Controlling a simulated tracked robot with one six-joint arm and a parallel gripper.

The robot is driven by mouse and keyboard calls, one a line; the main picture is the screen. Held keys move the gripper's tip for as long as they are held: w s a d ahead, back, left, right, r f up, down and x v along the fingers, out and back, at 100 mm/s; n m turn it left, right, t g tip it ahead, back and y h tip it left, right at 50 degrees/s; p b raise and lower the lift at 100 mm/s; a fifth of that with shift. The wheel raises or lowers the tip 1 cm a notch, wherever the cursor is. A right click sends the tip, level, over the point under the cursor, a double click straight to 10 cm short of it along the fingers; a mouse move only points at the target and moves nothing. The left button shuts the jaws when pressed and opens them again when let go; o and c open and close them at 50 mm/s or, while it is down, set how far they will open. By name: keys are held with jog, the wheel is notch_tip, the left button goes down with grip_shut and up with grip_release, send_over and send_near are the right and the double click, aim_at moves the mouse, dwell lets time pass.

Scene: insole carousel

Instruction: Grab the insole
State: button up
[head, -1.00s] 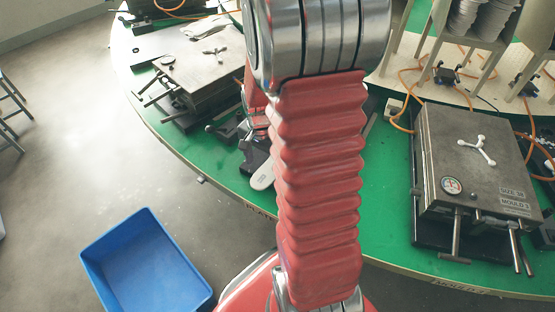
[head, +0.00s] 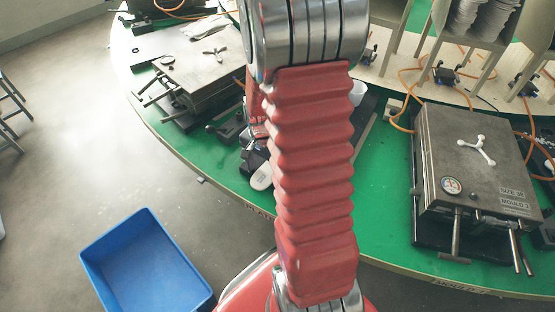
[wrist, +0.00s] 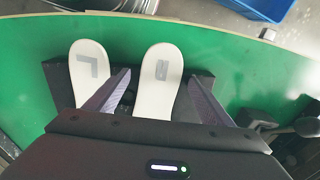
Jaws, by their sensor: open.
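Two white insoles lie side by side on a dark block in the wrist view. The left insole (wrist: 88,72) has a grey L-shaped mark. The right insole (wrist: 160,85) has a grey rectangular mark. My gripper (wrist: 157,75) is open, its fingers on either side of the right insole, with the left finger between the two insoles. I cannot tell how high the fingers are above the block. The near ends of both insoles are hidden by my gripper. In the head view one rounded insole end (head: 261,177) shows left of my arm, which hides the rest.
The green round table (head: 385,215) carries a closed mould (head: 470,165) at right and another mould (head: 205,65) at back left. A blue bin (head: 146,262) stands on the floor at lower left. A dark lever with a knob (wrist: 285,130) is right of my gripper.

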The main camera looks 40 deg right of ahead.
jog(key=c, duration=1.1)
notch_tip(320, 180, up, 10)
jog(key=shift+r, duration=0.1)
dwell(0.4)
jog(key=shift+c, duration=0.3)
